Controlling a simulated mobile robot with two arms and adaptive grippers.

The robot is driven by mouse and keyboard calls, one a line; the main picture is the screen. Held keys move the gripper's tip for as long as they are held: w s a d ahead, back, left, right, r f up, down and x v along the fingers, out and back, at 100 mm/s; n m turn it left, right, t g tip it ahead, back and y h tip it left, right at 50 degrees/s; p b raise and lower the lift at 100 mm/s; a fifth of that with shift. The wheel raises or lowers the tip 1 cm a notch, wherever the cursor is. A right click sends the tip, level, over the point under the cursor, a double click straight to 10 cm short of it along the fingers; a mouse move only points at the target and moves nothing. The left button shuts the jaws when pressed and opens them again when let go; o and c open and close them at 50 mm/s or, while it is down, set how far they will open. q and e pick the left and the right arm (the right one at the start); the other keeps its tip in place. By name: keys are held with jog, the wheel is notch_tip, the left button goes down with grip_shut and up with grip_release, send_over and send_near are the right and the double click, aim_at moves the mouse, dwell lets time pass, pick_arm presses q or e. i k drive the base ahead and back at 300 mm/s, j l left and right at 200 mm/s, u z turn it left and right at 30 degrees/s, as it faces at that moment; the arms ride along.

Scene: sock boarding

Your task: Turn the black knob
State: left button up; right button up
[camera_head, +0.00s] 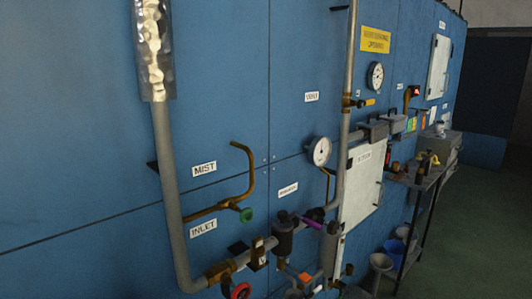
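Neither of my grippers shows in the head view. A dark cylindrical fitting (284,240) sits on the lower pipe, right of centre, with a small dark cap at its top. A small black round part (349,269) shows lower right of it, near the bottom of the upright pipe. Both are dark and small, and I cannot tell for sure which one is the black knob. Nothing of mine touches either.
A blue panel wall (80,110) carries a thick grey pipe (166,170). Nearby are a green knob (246,214), a red handwheel (241,291), a purple handle (313,224) and a gauge (319,151). A shelf (425,180) stands at right beside open floor (470,240).

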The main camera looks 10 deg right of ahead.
aim_at(332, 228)
jog(key=i+l, duration=0.7)
jog(key=k+l+z, duration=0.05)
jog(key=l, duration=0.05)
